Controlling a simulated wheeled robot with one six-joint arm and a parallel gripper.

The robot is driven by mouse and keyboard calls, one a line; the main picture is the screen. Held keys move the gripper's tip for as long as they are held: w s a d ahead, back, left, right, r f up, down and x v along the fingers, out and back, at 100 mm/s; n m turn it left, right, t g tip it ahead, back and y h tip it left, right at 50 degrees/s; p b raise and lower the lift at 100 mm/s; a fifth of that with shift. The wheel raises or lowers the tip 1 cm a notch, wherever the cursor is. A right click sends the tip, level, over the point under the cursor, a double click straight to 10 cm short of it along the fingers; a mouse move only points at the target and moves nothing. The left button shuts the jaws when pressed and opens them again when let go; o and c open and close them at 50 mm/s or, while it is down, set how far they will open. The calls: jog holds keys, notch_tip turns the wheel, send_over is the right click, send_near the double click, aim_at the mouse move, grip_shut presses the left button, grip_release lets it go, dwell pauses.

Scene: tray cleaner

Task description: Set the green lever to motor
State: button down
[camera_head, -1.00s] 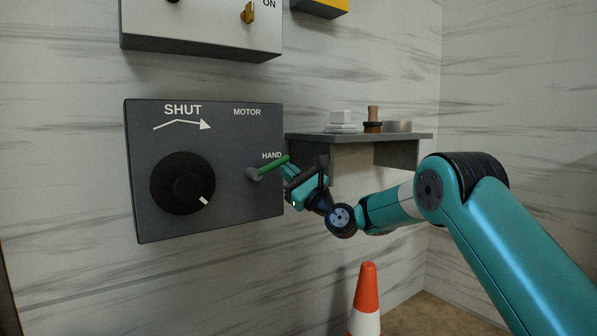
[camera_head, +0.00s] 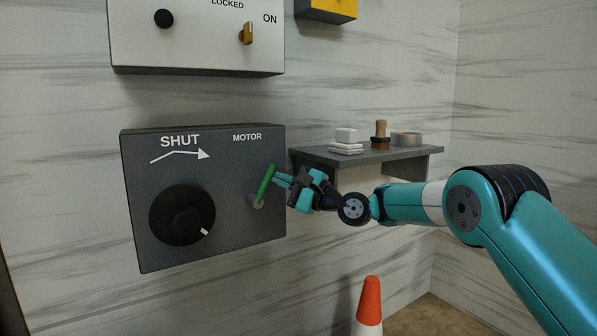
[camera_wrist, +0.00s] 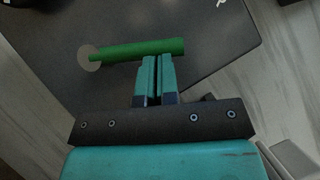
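The green lever (camera_head: 266,184) sits on the right part of a dark grey panel (camera_head: 230,240). It slants up and slightly right from its round grey pivot, its tip below the MOTOR label (camera_head: 247,137). The HAND label cannot be seen now. My gripper (camera_head: 278,178) is at the lever's right side, its fingertips at or very near the upper half. In the wrist view the lever (camera_wrist: 140,49) lies across just beyond the fingertips (camera_wrist: 157,62). The fingers are together with only a thin gap and do not enclose the lever. Contact is likely but not certain.
A black knob (camera_head: 182,214) with a white mark is left of the lever under the SHUT label. A pale box (camera_head: 190,45) is above. A shelf (camera_head: 370,157) with small items is behind my wrist. A traffic cone (camera_head: 370,300) stands below.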

jog(key=a+r+n+h+p, duration=0.1)
jog(key=n+p, duration=0.1)
jog(key=s+a+r+n+g+h+p, duration=0.1)
jog(key=n+p, duration=0.1)
jog(key=p, duration=0.1)
jog(key=shift+s+a+g, duration=0.15)
jog(key=shift+a+g, duration=0.05)
jog(key=shift+g, duration=0.1)
jog(key=shift+s+a+r, duration=0.1)
jog(key=shift+a, duration=0.05)
dwell(0.4)
jog(key=p, duration=0.1)
send_near(271, 172)
jog(key=d, duration=0.4)
jog(key=shift+r, duration=0.25)
